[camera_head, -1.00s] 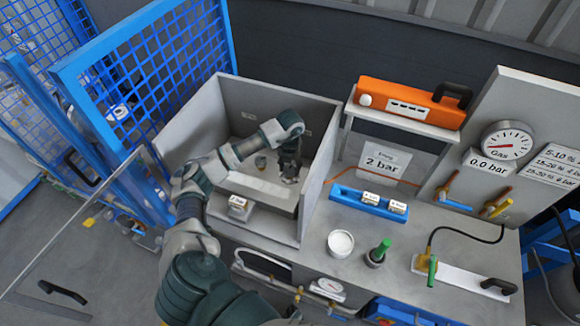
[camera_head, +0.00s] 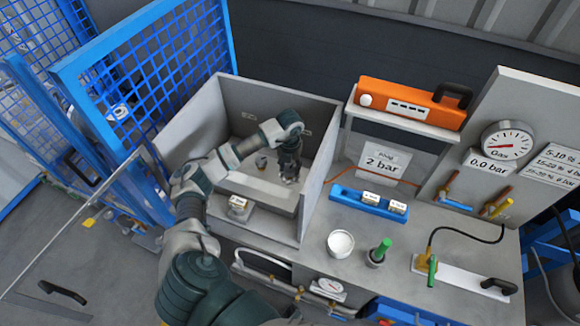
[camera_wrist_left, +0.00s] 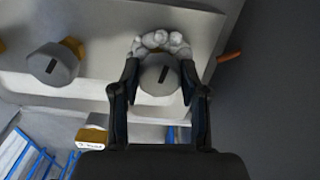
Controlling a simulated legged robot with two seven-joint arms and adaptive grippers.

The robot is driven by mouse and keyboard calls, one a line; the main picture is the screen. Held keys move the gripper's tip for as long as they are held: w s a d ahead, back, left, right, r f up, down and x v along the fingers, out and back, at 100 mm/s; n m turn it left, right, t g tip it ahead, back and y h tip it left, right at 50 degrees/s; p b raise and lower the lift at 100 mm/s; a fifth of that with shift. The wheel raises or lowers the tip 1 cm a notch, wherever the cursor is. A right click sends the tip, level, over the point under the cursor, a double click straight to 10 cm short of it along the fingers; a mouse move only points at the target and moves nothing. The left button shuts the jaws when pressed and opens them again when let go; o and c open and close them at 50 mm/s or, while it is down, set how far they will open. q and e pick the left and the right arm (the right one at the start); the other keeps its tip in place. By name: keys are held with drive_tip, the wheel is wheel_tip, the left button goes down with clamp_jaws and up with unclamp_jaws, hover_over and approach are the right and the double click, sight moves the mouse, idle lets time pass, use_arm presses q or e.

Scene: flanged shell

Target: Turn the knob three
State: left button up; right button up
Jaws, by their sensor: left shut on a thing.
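My left gripper (camera_head: 289,178) points down inside the grey open-topped box at the left of the bench. In the left wrist view its two dark fingers (camera_wrist_left: 160,85) are closed on the sides of a round grey knob (camera_wrist_left: 160,76) with a dark slot mark. A lumpy pale grey piece (camera_wrist_left: 161,42) shows just behind that knob. A second grey knob (camera_wrist_left: 52,66) with a dark mark and brass behind it stands to the left, apart from the gripper. No number shows on either knob. My right gripper is out of view.
The box wall (camera_head: 322,170) stands close to the right of the gripper. A blue mesh fence (camera_head: 150,75) is at the left. An orange case (camera_head: 410,98), a blue tray (camera_head: 368,205), a white cup (camera_head: 340,243) and a gas gauge (camera_head: 507,142) are to the right.

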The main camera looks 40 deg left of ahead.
sight(290, 167)
use_arm(q)
drive_tip(key=shift+a+r, duration=0.1)
idle(0.3)
drive_tip(key=o, duration=1.1)
drive_tip(key=shift+o, duration=0.2)
wheel_tip(290, 167, up, 12)
drive_tip(key=shift+w, duration=0.1)
